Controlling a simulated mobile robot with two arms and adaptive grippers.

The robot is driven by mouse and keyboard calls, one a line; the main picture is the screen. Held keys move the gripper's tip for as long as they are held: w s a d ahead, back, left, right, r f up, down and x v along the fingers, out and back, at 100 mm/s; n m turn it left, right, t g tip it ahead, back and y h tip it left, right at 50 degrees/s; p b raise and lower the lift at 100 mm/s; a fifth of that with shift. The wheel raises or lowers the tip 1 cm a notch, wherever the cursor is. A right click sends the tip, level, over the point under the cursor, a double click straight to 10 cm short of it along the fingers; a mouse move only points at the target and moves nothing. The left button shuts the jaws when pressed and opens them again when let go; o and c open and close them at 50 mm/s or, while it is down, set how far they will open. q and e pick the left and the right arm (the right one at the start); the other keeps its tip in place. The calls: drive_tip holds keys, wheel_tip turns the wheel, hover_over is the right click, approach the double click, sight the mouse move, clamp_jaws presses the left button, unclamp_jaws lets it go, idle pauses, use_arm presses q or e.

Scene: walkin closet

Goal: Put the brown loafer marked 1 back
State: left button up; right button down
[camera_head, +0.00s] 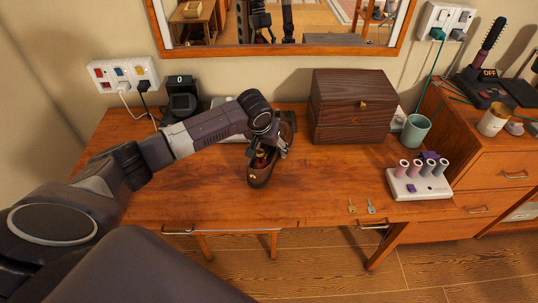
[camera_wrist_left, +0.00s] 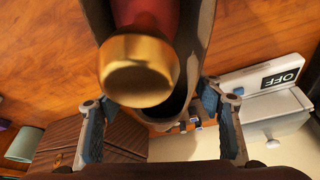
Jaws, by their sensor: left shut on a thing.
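A dark brown loafer (camera_head: 262,174) is on the wooden dresser top near the middle, toe toward me, with a small pale mark on its toe that is too small to read. My left gripper (camera_head: 272,148) is at its heel end, shut on the shoe. In the left wrist view the loafer's collar (camera_wrist_left: 203,30) lies between the blue finger pads. A red insert with a gold knob (camera_wrist_left: 140,72) sits in its opening. More dark brown shoe shape (camera_head: 289,122) shows behind the gripper, partly hidden. I cannot tell whether the held shoe touches the table.
A dark wooden box (camera_head: 352,107) stands behind to the right, with a green cup (camera_head: 415,131) beyond it. A white holder with rollers (camera_head: 419,184) is at right. Two small keys (camera_head: 361,207) lie near the front edge.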

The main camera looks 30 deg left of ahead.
use_arm(q)
drive_tip(key=shift+f, duration=1.6)
drive_tip(key=o, duration=1.3)
drive_tip(key=shift+f, duration=0.15)
drive_tip(key=o, duration=0.4)
drive_tip(key=shift+c, duration=0.2)
